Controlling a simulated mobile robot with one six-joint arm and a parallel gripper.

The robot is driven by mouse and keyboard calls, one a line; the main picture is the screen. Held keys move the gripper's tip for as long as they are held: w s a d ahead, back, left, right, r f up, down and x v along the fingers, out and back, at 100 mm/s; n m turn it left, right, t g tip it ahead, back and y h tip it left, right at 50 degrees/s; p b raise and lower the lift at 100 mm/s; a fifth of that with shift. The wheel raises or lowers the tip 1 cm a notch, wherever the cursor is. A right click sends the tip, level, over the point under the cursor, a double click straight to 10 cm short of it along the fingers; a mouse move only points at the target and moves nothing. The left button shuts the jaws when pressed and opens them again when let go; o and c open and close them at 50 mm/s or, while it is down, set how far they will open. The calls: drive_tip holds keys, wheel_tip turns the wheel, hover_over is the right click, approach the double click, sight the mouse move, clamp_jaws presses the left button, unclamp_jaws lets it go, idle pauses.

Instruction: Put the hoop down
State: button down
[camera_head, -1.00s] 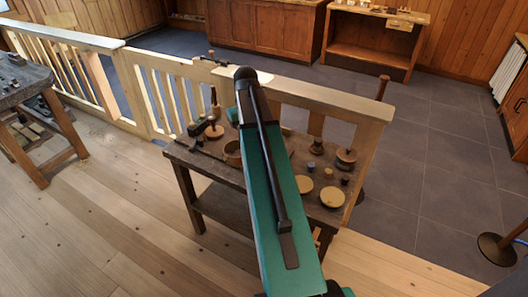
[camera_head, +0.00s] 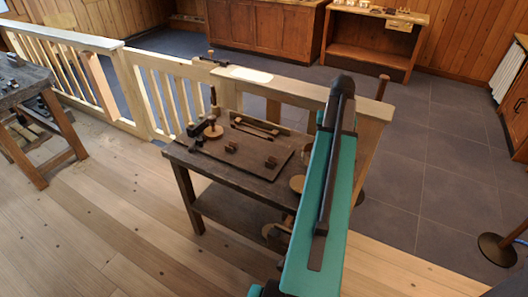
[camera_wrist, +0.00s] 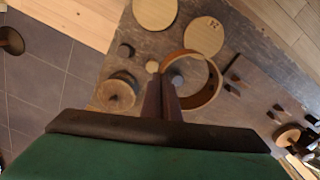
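The hoop (camera_wrist: 212,96), a light wooden ring, shows in the wrist view in front of my gripper (camera_wrist: 163,84). The two dark fingers are close together at the hoop's left wall, and the wall appears to be between them. A small grey piece (camera_wrist: 177,79) shows within the ring's outline. I cannot tell whether the hoop touches the table (camera_wrist: 150,50) or hangs just above it. In the head view my arm hides the gripper and the hoop.
Two pale wooden discs (camera_wrist: 155,12) (camera_wrist: 203,36) lie beyond the hoop. A board with dark blocks (camera_head: 231,146) covers the table's left part. A railing (camera_head: 290,88) runs behind.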

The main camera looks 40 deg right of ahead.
drive_tip(key=shift+m, duration=0.6)
drive_tip(key=s, duration=0.1)
drive_tip(key=s+d, duration=0.1)
drive_tip(key=s, duration=0.1)
drive_tip(key=s+d, duration=0.1)
drive_tip(key=shift+s+d+f, duration=0.15)
drive_tip(key=shift+f, duration=0.05)
drive_tip(key=shift+f, duration=0.15)
wheel_tip(320, 180, down, 6)
drive_tip(key=p, duration=0.1)
drive_tip(key=shift+f, duration=0.1)
drive_tip(key=shift+f+p, duration=0.5)
drive_tip(key=shift+f, duration=1.25)
drive_tip(key=shift+f, duration=0.15)
drive_tip(key=c, duration=2.3)
unclamp_jaws()
